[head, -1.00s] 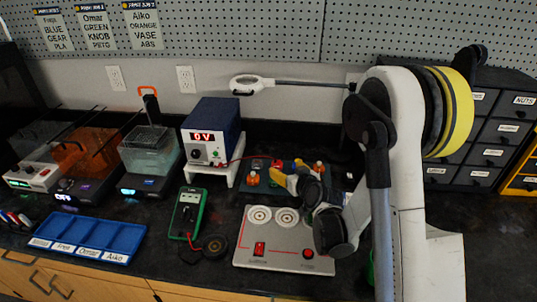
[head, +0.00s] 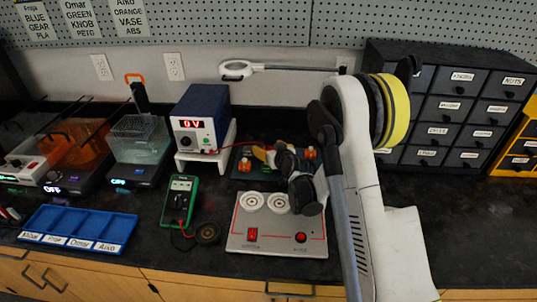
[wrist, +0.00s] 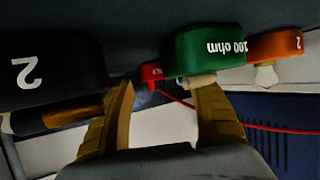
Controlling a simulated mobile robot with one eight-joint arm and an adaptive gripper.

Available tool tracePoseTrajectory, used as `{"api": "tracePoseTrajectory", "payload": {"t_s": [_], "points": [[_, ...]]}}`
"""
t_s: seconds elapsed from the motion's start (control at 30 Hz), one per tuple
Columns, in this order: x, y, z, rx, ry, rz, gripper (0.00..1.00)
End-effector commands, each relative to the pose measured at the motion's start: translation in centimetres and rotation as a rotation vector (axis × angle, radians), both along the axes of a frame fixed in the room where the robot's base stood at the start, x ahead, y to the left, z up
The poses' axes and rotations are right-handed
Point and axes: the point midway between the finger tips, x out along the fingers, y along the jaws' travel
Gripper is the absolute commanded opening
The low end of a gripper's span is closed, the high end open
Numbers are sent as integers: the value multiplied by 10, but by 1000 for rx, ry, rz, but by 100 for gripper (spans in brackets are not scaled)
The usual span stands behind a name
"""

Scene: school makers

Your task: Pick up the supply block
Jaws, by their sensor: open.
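In the wrist view, which looks upside down, my gripper (wrist: 163,87) is open, with its two tan fingers apart. A small red block (wrist: 151,72) shows between and beyond the fingertips; its lettering is too small to read surely, so I cannot tell if it is the supply block. A green block marked 100 ohm (wrist: 205,50) is close by the right fingertip. A black block marked 2 (wrist: 45,72) is at the left and an orange block marked 2 (wrist: 275,45) at the right. In the head view my gripper (head: 262,154) is over the dark block board (head: 240,180), partly hiding it.
A blue power supply (head: 200,108) reading 0 V stands on a white stand (head: 228,145) beside the board, with a red wire (wrist: 180,101) running near the blocks. A grey panel (head: 270,232), green multimeter (head: 179,200) and blue tray (head: 75,225) are nearby. Drawers (head: 440,110) stand right.

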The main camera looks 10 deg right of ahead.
Motion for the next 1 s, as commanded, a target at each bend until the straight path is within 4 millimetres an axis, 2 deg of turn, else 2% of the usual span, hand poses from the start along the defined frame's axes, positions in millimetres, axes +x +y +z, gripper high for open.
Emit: {"api": "tracePoseTrajectory", "payload": {"t_s": [0.1, 0.17, 0.2, 0.3, 0.67, 0.7, 0.77, 0.87, 1.0], "points": [[0, 0, 1, 0, 0, 0, 65], [0, 0, 1, 0, 0, 0, 46], [0, 0, 1, 0, 0, 0, 34], [0, 0, 1, 0, 0, 0, 8], [-1, 0, 1, 0, 1, 0, 8], [-1, 0, 2, 0, 1, 0, 3], [-1, 0, 5, 0, 1, 0, 0], [-1, 0, 15, 0, 1, 0, 0], [-1, 0, 39, 0, 0, 0, 0]]}}
